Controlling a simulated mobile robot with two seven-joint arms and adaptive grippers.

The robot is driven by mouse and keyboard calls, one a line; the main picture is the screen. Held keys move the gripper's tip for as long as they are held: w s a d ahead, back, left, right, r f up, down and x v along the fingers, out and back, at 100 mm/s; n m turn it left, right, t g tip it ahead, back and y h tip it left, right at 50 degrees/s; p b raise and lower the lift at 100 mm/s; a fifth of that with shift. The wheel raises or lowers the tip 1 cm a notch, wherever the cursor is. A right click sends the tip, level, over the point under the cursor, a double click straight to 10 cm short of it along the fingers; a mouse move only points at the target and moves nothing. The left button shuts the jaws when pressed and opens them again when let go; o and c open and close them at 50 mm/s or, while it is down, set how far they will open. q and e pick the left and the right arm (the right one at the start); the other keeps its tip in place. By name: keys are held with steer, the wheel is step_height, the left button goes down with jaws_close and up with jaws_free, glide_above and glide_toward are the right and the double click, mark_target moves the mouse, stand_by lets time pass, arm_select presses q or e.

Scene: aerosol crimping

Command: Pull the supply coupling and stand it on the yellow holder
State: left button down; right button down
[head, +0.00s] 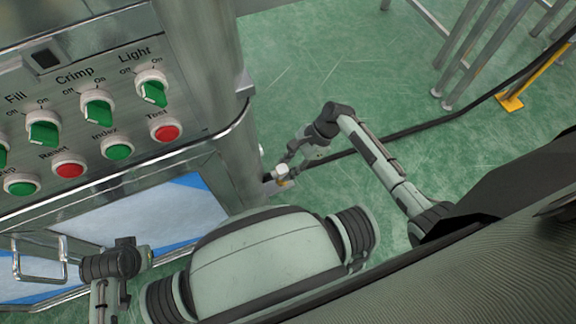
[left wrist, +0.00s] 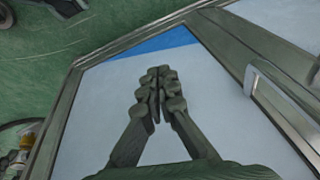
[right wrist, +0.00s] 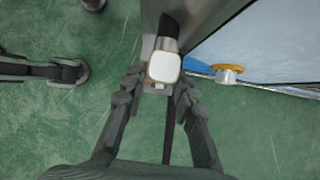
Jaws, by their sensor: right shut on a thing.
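The supply coupling (head: 282,171), a pale block with a yellowish edge, is low beside the machine's right corner. In the right wrist view the white square-faced coupling (right wrist: 163,67) sits between the fingers of my right gripper (right wrist: 158,90), which is shut on it. In the head view my right gripper (head: 291,160) reaches it from the upper right. I cannot tell whether the coupling is still seated on the machine. My left gripper (left wrist: 157,85) is shut and empty, in front of the pale panel. A yellow post with a flat foot (head: 510,102) at the upper right may be the yellow holder.
The machine's control panel (head: 85,110) has green knobs and red and green buttons. A black hose (head: 415,128) crosses the green floor. Metal legs (head: 465,55) stand at the upper right. A fitting with a yellow-orange ring (right wrist: 228,72) sits beside the machine.

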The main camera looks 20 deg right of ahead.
steer(key=shift+r+p, duration=0.1)
steer(key=shift+p, duration=0.2)
stand_by(0.4)
stand_by(0.5)
steer(key=shift+p, duration=0.6)
steer(key=shift+f, duration=0.45)
stand_by(1.4)
steer(key=c, duration=1.1)
jaws_free()
steer(key=shift+f, duration=0.1)
steer(key=v, duration=1.2)
